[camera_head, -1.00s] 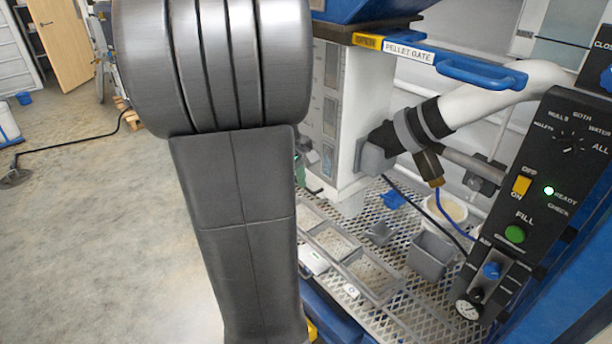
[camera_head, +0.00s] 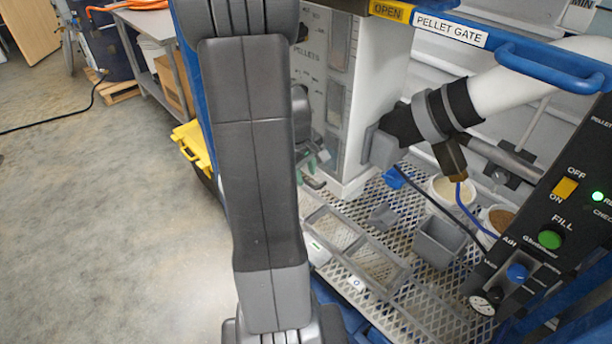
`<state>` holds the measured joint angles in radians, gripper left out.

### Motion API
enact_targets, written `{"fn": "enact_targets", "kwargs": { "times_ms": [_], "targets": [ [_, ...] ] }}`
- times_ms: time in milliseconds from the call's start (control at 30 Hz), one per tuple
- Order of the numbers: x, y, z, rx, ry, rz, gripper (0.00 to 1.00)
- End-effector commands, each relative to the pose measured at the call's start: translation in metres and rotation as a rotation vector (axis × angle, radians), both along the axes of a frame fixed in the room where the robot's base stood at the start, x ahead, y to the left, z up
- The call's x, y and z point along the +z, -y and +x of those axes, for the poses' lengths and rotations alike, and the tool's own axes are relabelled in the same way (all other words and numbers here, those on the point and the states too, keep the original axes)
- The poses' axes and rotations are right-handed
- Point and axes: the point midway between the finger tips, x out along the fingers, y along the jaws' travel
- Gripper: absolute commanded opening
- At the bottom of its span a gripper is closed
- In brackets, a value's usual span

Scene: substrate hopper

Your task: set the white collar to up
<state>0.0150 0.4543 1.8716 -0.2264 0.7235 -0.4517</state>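I cannot make out a collar that is clearly white in this view. The white pipe (camera_head: 515,92) runs down to the left into a black sleeve (camera_head: 462,103) with a grey ring (camera_head: 433,117) around it. On the black panel (camera_head: 560,222) are a yellow switch (camera_head: 564,189), a green button (camera_head: 550,239), a blue knob (camera_head: 517,272) and, below it, a black knob beside a small round white gauge (camera_head: 482,305). My arm crosses the left-middle of the picture from top to bottom. My gripper is not in view; the arm leaves the frame at the bottom edge.
A blue handle labelled pellet gate (camera_head: 545,70) juts out at the upper right. Grey bins (camera_head: 437,248) and trays (camera_head: 375,268) sit on a mesh shelf (camera_head: 420,300). A yellow bin (camera_head: 193,147) and a bench stand behind my arm.

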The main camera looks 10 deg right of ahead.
Motion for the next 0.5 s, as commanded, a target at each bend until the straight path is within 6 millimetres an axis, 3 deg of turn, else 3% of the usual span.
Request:
{"fn": "enact_targets", "kwargs": {
  "times_ms": [200, 500],
  "targets": [
    [-0.017, 0.003, 0.002, -0.001, 0.000, 0.000, 0.32],
    [-0.019, 0.003, 0.002, -0.001, 0.001, 0.001, 0.32]
  ]
}}
